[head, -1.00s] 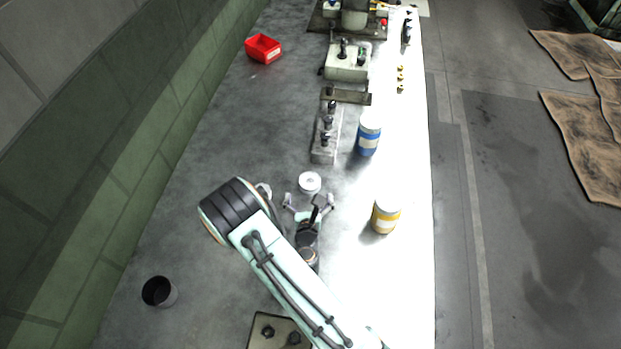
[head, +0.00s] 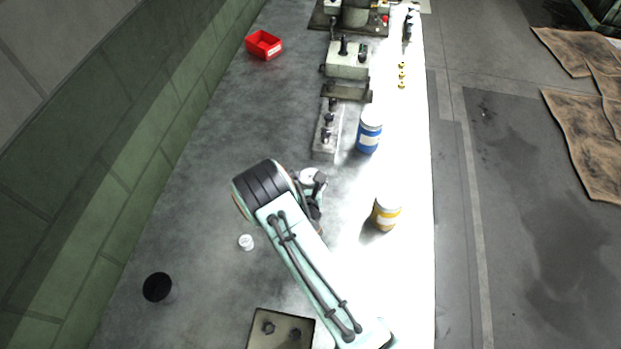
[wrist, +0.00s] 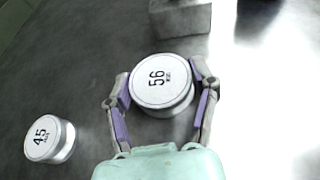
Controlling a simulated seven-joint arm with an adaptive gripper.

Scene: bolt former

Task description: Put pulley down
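A white round pulley marked 56 (wrist: 161,80) sits between the two fingers of my gripper (wrist: 162,88) in the wrist view. The fingers lie close along its left and right sides, and my gripper looks shut on it. In the head view the pulley (head: 309,175) shows partly behind my gripper (head: 311,184). I cannot tell whether it touches the bench or is slightly raised. A smaller white pulley marked 45 (wrist: 49,138) lies apart on the bench, left of my gripper; it also shows in the head view (head: 246,242).
A grey block with pegs (head: 326,138) stands beyond my gripper. A black cup (head: 158,288) and a red bin (head: 263,45) stand left. The left middle of the bench is clear.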

